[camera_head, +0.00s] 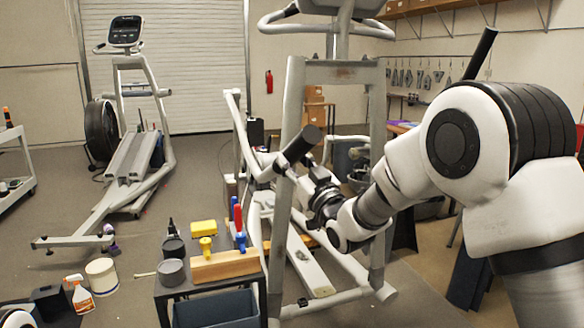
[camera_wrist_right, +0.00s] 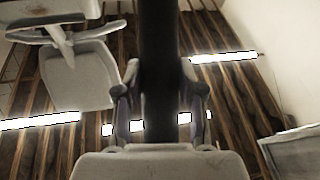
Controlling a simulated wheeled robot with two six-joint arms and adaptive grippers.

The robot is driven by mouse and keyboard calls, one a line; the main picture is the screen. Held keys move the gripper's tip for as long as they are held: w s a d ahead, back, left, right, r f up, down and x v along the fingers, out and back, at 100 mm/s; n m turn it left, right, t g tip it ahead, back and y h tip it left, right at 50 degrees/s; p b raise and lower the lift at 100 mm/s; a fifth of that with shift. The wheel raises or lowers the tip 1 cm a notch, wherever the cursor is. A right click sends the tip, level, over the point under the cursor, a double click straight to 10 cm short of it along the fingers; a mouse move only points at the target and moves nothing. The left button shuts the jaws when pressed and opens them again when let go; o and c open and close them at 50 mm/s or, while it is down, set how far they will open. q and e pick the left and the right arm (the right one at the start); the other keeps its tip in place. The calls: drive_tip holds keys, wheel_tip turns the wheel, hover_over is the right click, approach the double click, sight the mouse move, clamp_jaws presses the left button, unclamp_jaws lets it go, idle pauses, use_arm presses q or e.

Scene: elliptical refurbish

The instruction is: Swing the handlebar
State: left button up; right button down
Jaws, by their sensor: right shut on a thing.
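The grey elliptical machine (camera_head: 292,97) stands in front of me in the head view. Its swinging handlebar has a black grip (camera_head: 303,143), which slants up to the right beside the upright frame. My right gripper (camera_head: 299,168) is at this handlebar, with the arm reaching in from the right. In the right wrist view, the black grip (camera_wrist_right: 159,45) runs upright between the two fingers of my right gripper (camera_wrist_right: 161,105), which is closed around it. Part of the hold is hidden in the head view. My left gripper is not visible.
A dark bench (camera_head: 166,295) with a wooden tool block (camera_head: 225,266) and several tools stands close in front. A second machine (camera_head: 130,150) is at the back left. A spray bottle (camera_head: 78,294) and a pale tub (camera_head: 102,276) are on the floor at the lower left.

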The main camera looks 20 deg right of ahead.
use_arm(q)
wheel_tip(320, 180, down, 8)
drive_tip(key=b, duration=0.6)
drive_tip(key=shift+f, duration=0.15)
use_arm(e)
wheel_tip(320, 180, down, 8)
drive_tip(key=s+t, duration=0.1)
drive_tip(key=shift+s+n+y, duration=0.3)
drive_tip(key=shift+s, duration=0.1)
drive_tip(key=shift+a+r, duration=0.1)
drive_tip(key=shift+r, duration=0.05)
drive_tip(key=c, duration=0.7)
unclamp_jaws()
drive_tip(key=shift+r, duration=0.25)
drive_tip(key=v, duration=1.2)
